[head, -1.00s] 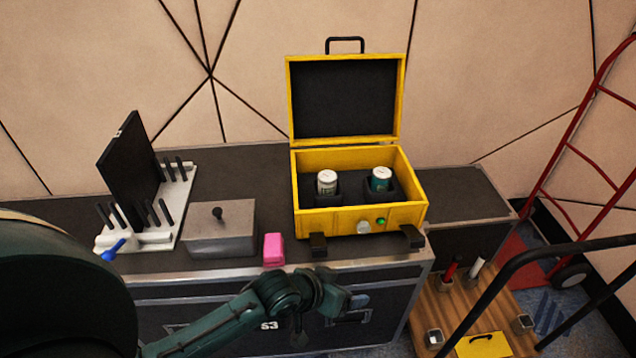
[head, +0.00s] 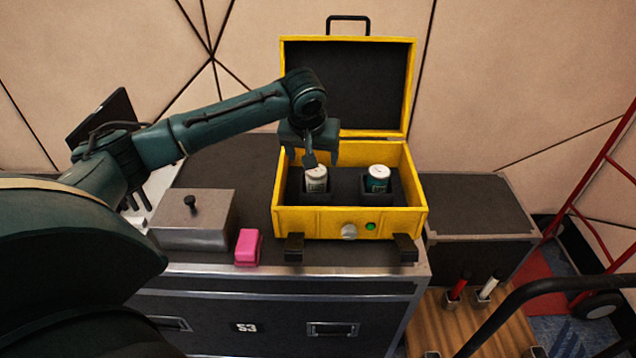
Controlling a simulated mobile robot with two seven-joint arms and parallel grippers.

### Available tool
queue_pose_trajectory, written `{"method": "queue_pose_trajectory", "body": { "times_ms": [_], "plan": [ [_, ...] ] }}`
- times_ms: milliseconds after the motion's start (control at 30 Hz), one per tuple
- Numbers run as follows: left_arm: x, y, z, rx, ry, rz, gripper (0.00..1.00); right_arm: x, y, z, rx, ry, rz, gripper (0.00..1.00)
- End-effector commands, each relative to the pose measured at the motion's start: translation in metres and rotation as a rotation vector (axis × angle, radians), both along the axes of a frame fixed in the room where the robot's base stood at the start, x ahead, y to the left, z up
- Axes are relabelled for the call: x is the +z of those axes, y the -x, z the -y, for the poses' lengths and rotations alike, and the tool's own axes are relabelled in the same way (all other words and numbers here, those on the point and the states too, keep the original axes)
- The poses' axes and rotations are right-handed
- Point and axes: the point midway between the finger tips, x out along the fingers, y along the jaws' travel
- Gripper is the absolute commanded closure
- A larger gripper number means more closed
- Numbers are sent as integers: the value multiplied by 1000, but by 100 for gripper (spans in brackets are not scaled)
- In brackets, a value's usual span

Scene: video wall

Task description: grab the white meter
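The white meter (head: 316,183) is a small, pale cylinder standing upright in a dark holder in the left half of the open yellow case (head: 318,224). A teal meter with a white top (head: 378,181) stands in the holder to its right. My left gripper (head: 310,160) points down just above and behind the white meter, its fingers apart and apparently empty. A fingertip overlaps the meter's top edge in the picture; I cannot tell if they touch. My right gripper is not in view.
The case's raised lid (head: 375,85) stands behind my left gripper. A grey box with a knob (head: 190,225) and a pink block (head: 248,247) sit to the left on the black flight case. A red hand truck (head: 600,180) is at the right.

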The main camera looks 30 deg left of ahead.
Motion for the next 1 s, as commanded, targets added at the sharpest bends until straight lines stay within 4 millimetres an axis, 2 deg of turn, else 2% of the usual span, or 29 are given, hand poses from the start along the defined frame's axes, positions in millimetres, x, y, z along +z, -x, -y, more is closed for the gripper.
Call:
{"method": "queue_pose_trajectory", "body": {
  "times_ms": [33,133,433,700,1000],
  "plan": [
    [-11,-4,-2,2,-1,-2,27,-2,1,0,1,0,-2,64],
    [-27,-10,-4,-1,0,-1,27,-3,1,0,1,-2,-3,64],
    [-50,-20,-8,-2,0,1,27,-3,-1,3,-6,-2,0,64],
    [-85,-35,-15,-4,0,1,27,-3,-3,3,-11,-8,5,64],
    [-90,-37,-16,-5,0,3,27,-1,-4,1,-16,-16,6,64]
  ]
}}
